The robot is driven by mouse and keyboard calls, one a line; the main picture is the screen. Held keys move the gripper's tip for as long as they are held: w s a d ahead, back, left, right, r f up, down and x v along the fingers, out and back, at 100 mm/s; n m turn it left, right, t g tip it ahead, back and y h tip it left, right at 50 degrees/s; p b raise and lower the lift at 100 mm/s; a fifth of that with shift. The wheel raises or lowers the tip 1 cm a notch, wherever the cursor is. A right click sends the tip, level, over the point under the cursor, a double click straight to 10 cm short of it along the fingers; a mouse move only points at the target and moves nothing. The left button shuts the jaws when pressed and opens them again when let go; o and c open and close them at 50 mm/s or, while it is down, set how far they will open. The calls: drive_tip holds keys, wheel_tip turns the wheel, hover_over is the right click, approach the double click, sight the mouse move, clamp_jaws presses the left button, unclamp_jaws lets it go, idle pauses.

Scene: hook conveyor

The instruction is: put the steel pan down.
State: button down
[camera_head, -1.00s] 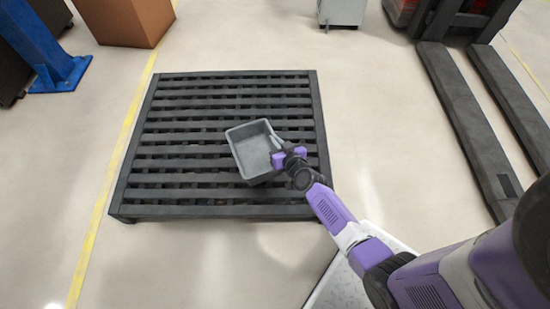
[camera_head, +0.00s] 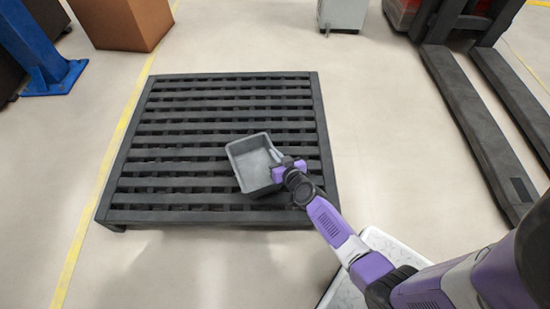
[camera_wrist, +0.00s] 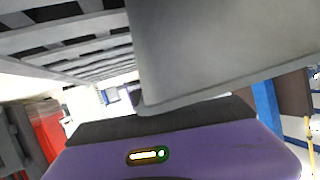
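The steel pan (camera_head: 250,164) is a grey, open rectangular tray with raised walls, seen in the head view over the right part of a dark slatted pallet (camera_head: 165,216). My gripper (camera_head: 284,168) is at the pan's right wall and appears closed on it; the fingertips are partly hidden. In the wrist view, the pan's grey side (camera_wrist: 220,45) fills the upper right, close to the purple gripper body. Pallet slats (camera_wrist: 70,40) show at its upper left. I cannot tell whether the pan touches the slats.
A forklift's dark forks (camera_head: 480,125) lie at the right. A brown box (camera_head: 122,22) and a blue post (camera_head: 40,50) stand at the back left. A grey cabinet (camera_head: 343,14) is at the back. The pallet's left part and the floor around it are clear.

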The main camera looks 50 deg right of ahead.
drive_tip(key=shift+r, duration=0.15)
drive_tip(key=c, duration=2)
unclamp_jaws()
drive_tip(key=shift+f, duration=0.25)
drive_tip(key=o, duration=0.4)
drive_tip(key=shift+c, duration=0.2)
drive_tip(key=shift+r, duration=0.1)
drive_tip(key=shift+r, duration=0.15)
drive_tip(key=s+a+r+n+t+y+p, duration=0.1)
drive_tip(key=s+a+r+n+y+p, duration=0.1)
drive_tip(key=s+a+r, duration=0.8)
drive_tip(key=s+a+r+n+t+y+p, duration=0.1)
drive_tip(key=s+a+r+n+p, duration=0.15)
drive_tip(key=s+a+r, duration=0.75)
drive_tip(key=s+a+r+n+y, duration=0.1)
drive_tip(key=s+a+r, duration=0.1)
drive_tip(key=s+r, duration=0.2)
drive_tip(key=s+a+r+n+y, duration=0.1)
drive_tip(key=s+a+r+y, duration=0.1)
drive_tip(key=s+r, duration=0.3)
wheel_tip(320, 180, up, 5)
drive_tip(key=shift+s+a+f+t, duration=0.15)
drive_tip(key=shift+s+t, duration=0.1)
drive_tip(key=shift+t, duration=0.05)
